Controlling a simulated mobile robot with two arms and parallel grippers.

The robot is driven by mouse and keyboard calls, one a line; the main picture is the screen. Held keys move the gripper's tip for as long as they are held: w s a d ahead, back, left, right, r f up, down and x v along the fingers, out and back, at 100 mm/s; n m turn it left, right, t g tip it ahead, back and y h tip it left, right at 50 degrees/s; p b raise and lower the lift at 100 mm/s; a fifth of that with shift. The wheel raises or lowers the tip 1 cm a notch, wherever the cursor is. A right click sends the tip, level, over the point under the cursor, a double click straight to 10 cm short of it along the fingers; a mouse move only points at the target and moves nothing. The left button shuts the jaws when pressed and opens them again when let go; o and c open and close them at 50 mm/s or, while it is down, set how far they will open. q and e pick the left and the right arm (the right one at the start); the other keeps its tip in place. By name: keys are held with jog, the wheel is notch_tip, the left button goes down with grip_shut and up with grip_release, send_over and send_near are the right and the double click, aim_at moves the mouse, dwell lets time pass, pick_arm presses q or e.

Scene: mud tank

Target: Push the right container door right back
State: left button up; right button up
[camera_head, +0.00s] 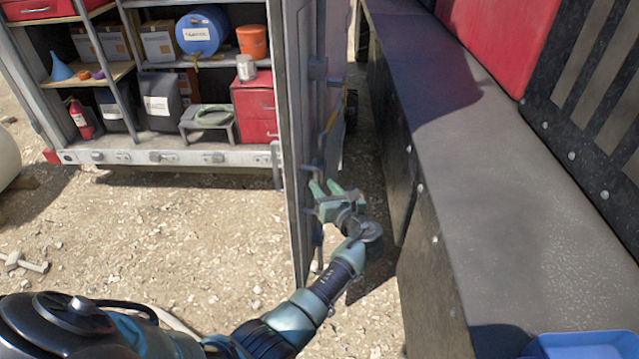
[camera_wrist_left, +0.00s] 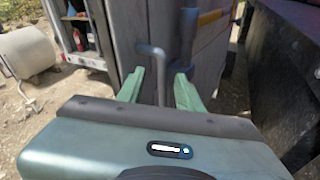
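The right container door (camera_head: 306,90) stands open, seen nearly edge-on, swung out toward me. Its outer face with lock rods faces right; it also shows in the left wrist view (camera_wrist_left: 195,35). My left gripper (camera_head: 323,186) is at the lower part of that outer face. In the left wrist view its two green fingers (camera_wrist_left: 158,88) are apart. A bent grey handle bar (camera_wrist_left: 159,65) on the door stands between them, with gaps showing on both sides. I cannot tell whether a finger touches the door. My right gripper is in neither view.
The container (camera_head: 165,157) with stocked shelves is at the back left. A long dark ledge (camera_head: 470,190) runs along the right, leaving a narrow strip of gravel beside the door. A blue tray (camera_head: 580,346) is at the bottom right. Open gravel (camera_head: 150,235) lies left of the door.

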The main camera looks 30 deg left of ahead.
pick_arm(q)
jog(key=shift+s+d, duration=0.2)
jog(key=shift+d, duration=0.25)
jog(key=shift+s+d, duration=0.2)
jog(key=shift+d, duration=0.25)
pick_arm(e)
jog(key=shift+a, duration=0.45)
